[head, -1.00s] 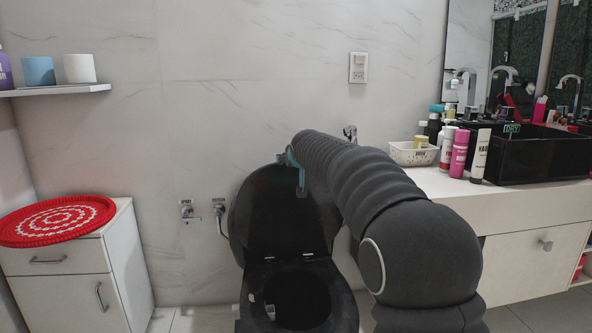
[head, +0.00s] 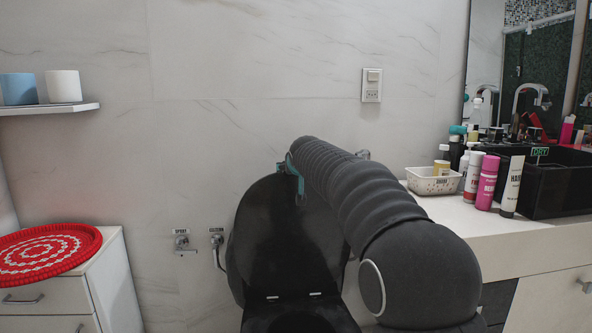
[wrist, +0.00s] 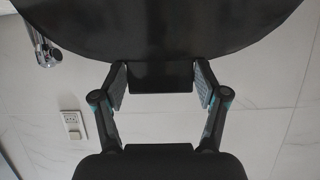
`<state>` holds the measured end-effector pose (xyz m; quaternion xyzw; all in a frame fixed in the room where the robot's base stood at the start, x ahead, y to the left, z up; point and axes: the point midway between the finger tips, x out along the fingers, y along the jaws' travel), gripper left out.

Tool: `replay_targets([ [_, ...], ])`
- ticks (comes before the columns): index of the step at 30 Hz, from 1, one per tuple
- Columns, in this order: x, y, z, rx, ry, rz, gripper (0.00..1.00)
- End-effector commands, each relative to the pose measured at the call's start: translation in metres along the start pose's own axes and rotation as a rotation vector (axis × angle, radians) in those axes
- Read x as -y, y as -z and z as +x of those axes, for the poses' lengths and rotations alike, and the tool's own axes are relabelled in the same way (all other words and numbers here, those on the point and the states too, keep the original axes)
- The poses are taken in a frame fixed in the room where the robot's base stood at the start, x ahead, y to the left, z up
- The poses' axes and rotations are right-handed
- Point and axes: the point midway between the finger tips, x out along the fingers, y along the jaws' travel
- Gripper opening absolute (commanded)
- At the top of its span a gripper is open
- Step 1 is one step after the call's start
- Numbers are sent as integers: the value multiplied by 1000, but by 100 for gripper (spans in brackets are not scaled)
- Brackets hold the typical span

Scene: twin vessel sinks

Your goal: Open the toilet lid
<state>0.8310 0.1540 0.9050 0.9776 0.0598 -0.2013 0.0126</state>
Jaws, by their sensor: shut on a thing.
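The black toilet lid (head: 282,235) stands raised, nearly upright, in front of the tiled wall. The dark toilet seat (head: 300,319) lies below its hinges at the bottom of the head view, mostly cut off. My gripper (head: 292,170) is at the top edge of the lid, partly hidden behind my arm. In the wrist view, the lid (wrist: 165,28) fills the top, and my gripper (wrist: 160,82) has its two fingers on either side of a dark block at the lid's edge. The gripper is shut on the lid.
A white counter (head: 450,215) with a basket (head: 432,181), bottles and a black sink (head: 560,185) stands to the right. A white cabinet (head: 115,285) with a red round mat (head: 48,247) stands left. Wall valves (head: 182,241) are just left of the lid.

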Motion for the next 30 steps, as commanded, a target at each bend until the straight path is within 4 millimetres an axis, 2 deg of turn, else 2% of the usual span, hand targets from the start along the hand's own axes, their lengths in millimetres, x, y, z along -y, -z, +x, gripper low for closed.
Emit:
replay_targets([
  [1, 0, 6, -3, -12, 2, 0, 10],
  [4, 0, 6, -3, -13, 2, 0, 10],
  [5, 0, 6, -3, -14, 2, 0, 78],
  [7, 0, 6, -3, -13, 1, 0, 95],
  [8, 0, 6, -3, -12, 1, 0, 98],
  [20, -3, 3, -4, -6, -2, 1, 98],
  [26, -2, 3, -26, -7, -2, 1, 98],
  [30, -2, 3, -52, -7, -1, 2, 98],
])
